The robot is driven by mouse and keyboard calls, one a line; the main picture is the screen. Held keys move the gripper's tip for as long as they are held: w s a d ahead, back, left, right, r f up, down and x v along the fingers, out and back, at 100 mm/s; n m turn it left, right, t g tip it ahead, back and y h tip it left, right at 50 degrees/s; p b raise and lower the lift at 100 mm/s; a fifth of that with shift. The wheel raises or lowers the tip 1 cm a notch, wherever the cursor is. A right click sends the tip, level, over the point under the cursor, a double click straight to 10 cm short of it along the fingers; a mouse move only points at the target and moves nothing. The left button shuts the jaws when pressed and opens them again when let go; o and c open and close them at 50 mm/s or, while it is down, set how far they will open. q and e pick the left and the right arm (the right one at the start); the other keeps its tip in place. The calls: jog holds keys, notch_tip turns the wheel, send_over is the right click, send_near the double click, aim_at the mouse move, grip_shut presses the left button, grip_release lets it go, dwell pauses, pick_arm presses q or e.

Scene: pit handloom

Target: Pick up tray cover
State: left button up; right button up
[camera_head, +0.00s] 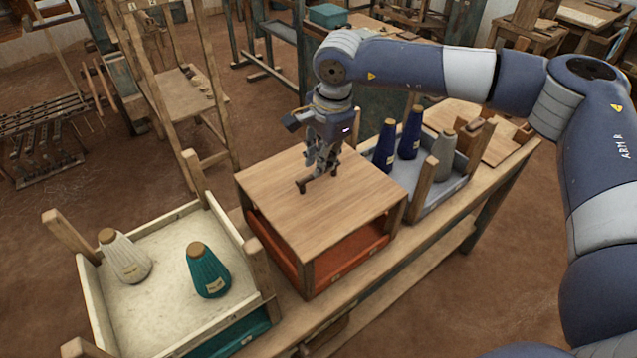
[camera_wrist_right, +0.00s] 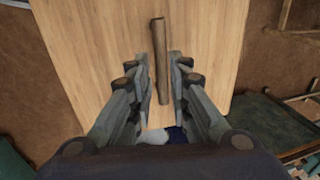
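The tray cover (camera_head: 300,215) is a flat light-brown wooden board lying on top of the middle tray, and it fills much of the right wrist view (camera_wrist_right: 100,40). A dark wooden bar handle (camera_head: 305,186) runs across its middle. My right gripper (camera_head: 322,170) points down over the cover at the handle. In the right wrist view its two fingers (camera_wrist_right: 159,75) stand on either side of the handle (camera_wrist_right: 158,40), with narrow gaps to it. It looks open, and I see no firm contact. My left gripper is not in view.
The orange-red tray (camera_head: 320,275) under the cover stands on a long wooden bench (camera_head: 380,275). A cream tray (camera_head: 165,290) at left holds a white cone and a teal cone. A grey tray (camera_head: 440,197) at right holds blue and grey cones. Wooden posts rise at the tray corners.

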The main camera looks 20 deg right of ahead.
aim_at(319, 180)
jog(key=shift+w+f+p, duration=0.2)
jog(key=shift+f+p, duration=0.35)
jog(key=shift+f, duration=0.05)
jog(key=f, duration=0.1)
jog(key=f+p, duration=0.1)
jog(key=f, duration=0.1)
jog(key=shift+w+f, duration=0.2)
jog(key=shift+w, duration=0.15)
jog(key=shift+w+f, duration=0.15)
jog(key=shift+f, duration=0.25)
jog(key=shift+r, duration=0.1)
grip_shut()
